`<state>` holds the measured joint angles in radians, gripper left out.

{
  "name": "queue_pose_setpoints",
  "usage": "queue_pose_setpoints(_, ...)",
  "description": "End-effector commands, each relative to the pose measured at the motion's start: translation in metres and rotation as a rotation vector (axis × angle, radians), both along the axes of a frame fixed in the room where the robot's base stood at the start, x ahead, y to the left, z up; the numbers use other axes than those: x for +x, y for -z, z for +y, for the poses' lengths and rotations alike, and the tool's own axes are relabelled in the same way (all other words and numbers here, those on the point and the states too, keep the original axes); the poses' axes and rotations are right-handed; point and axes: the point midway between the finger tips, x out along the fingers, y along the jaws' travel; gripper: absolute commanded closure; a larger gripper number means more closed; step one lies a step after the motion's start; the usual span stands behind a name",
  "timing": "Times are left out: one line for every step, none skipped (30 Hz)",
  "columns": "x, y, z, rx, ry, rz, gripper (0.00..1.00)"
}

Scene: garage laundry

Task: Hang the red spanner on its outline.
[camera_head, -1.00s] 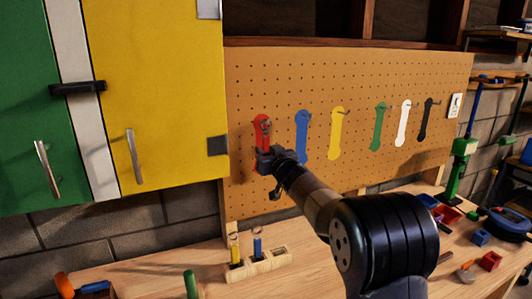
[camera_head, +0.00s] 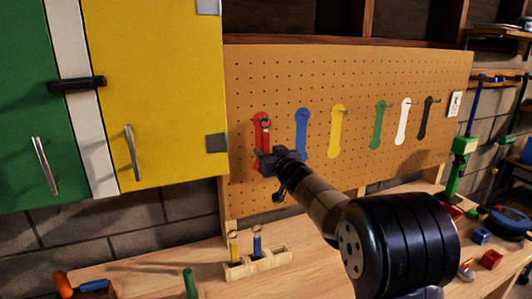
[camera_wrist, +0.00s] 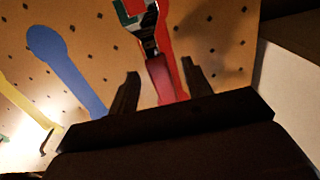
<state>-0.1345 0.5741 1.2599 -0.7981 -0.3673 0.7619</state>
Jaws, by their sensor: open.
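The red spanner (camera_head: 265,136) is upright against its red outline (camera_head: 259,121) at the left end of the pegboard. In the wrist view its red handle (camera_wrist: 162,78) and metal head lie over the red outline (camera_wrist: 167,40), slightly tilted to it. Its upper end is at the peg in the head view, but I cannot tell exactly how it sits on the peg. My gripper (camera_head: 271,160) is at the handle's lower part. In the wrist view my gripper (camera_wrist: 160,83) is open, with one finger on each side of the handle and gaps visible.
Blue (camera_head: 302,132), yellow (camera_head: 336,130), green, white and black outlines run rightward along the pegboard (camera_head: 350,80). A yellow cabinet door (camera_head: 165,80) stands close to the left. Below, a wooden holder (camera_head: 262,264) on the bench holds a yellow-handled and a blue-handled tool.

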Motion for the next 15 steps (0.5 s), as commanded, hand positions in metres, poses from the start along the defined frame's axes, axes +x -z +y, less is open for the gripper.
queue_pose_setpoints(-0.009,0.002,-0.004,0.000,0.001,-0.001,0.53)
queue_pose_setpoints(-0.014,0.001,-0.006,0.000,0.001,-0.003,0.53)
queue_pose_setpoints(-0.020,0.001,-0.009,0.001,0.001,-0.002,0.53)
queue_pose_setpoints(-0.025,0.001,-0.011,0.000,0.001,-0.002,0.53)
queue_pose_setpoints(-0.030,0.002,-0.013,0.000,0.002,-0.002,0.53)
queue_pose_setpoints(-0.037,0.001,-0.016,0.000,0.002,-0.002,0.53)
queue_pose_setpoints(-0.041,0.001,-0.018,0.000,0.001,-0.002,0.53)
queue_pose_setpoints(-0.046,0.001,-0.020,0.000,0.001,-0.002,0.53)
queue_pose_setpoints(-0.052,0.001,-0.022,0.000,0.001,-0.002,0.53)
queue_pose_setpoints(-0.056,0.001,-0.023,0.000,0.000,-0.002,0.53)
queue_pose_setpoints(-0.059,0.001,-0.025,0.000,0.001,-0.002,0.53)
queue_pose_setpoints(-0.063,0.001,-0.027,-0.001,0.001,-0.002,0.53)
queue_pose_setpoints(-0.066,0.000,-0.028,-0.001,0.001,-0.003,0.53)
queue_pose_setpoints(-0.069,0.001,-0.029,-0.001,0.001,-0.002,0.53)
queue_pose_setpoints(-0.072,0.001,-0.030,-0.001,0.001,0.000,0.53)
